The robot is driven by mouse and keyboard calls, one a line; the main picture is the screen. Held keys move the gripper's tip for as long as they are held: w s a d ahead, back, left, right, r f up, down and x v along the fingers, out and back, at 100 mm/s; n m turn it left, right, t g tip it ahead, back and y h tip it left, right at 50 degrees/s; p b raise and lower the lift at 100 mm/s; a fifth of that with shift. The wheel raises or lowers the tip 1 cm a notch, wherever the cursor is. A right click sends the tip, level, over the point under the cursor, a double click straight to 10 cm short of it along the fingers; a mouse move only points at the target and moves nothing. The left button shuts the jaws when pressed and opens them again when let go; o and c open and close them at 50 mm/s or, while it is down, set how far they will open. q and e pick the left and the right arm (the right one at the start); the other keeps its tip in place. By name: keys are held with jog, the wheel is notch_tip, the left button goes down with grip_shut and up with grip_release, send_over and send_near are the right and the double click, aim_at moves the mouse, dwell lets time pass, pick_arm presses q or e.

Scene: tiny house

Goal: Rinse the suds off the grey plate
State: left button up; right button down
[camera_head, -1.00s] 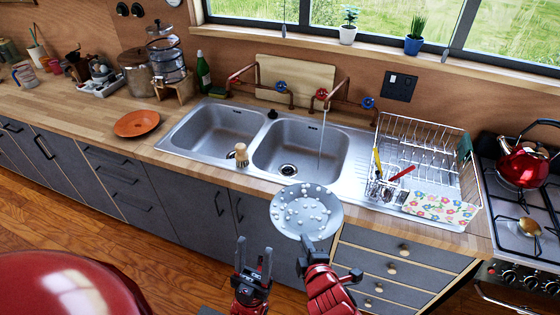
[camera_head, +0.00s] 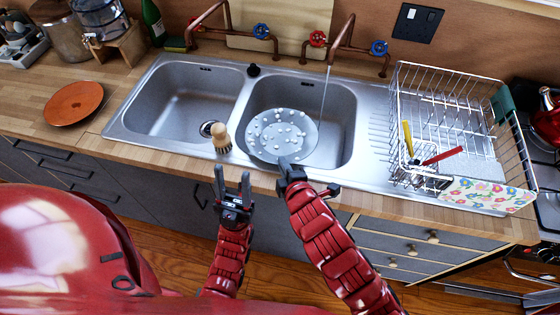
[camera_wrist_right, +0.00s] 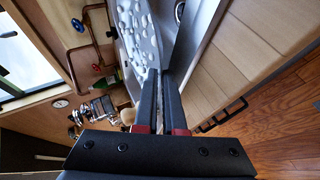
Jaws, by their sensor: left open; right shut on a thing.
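The grey plate (camera_head: 283,136) is dotted with white suds and is held over the right basin (camera_head: 343,135). My right gripper (camera_head: 291,170) is shut on its near rim. The right wrist view also shows the sudsy plate (camera_wrist_right: 138,30) at the tips of the shut fingers (camera_wrist_right: 160,75). A thin stream of water (camera_head: 324,92) falls from the right tap (camera_head: 341,38) into the right basin, just right of the plate and apart from it. My left gripper (camera_head: 231,180) is open and empty, in front of the counter's edge below the brush.
A wooden brush (camera_head: 221,138) stands by the left basin (camera_head: 182,105). An orange plate (camera_head: 74,103) lies on the counter at left. The wire dish rack (camera_head: 452,120) with utensils stands right of the sink. A red kettle (camera_head: 548,120) is at far right.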

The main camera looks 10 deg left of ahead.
aim_at(310, 146)
jog(key=shift+w+d+f+b, duration=0.1)
jog(key=shift+w+d+b, duration=0.35)
jog(key=shift+b, duration=0.05)
jog(key=w+b, duration=0.1)
jog(key=w+d+b, duration=0.1)
jog(key=w+d, duration=0.1)
jog(key=shift+w+f+b, duration=0.1)
jog(key=shift+f+b, duration=0.3)
jog(key=shift+w+d+r+p, duration=0.25)
jog(key=shift+w+p, duration=0.1)
jog(key=shift+p, duration=0.35)
jog(key=shift+w+d, duration=0.15)
jog(key=shift+w, duration=0.2)
jog(key=w+d, duration=0.1)
jog(key=w+d+f+p, duration=0.1)
jog(key=w, duration=0.1)
jog(key=shift+f, duration=0.15)
jog(key=w, duration=0.1)
jog(key=w+d, duration=0.1)
jog(key=w, duration=0.1)
jog(key=shift+d+f, duration=0.3)
jog(key=shift+d, duration=0.1)
jog(key=shift+s+d, duration=0.1)
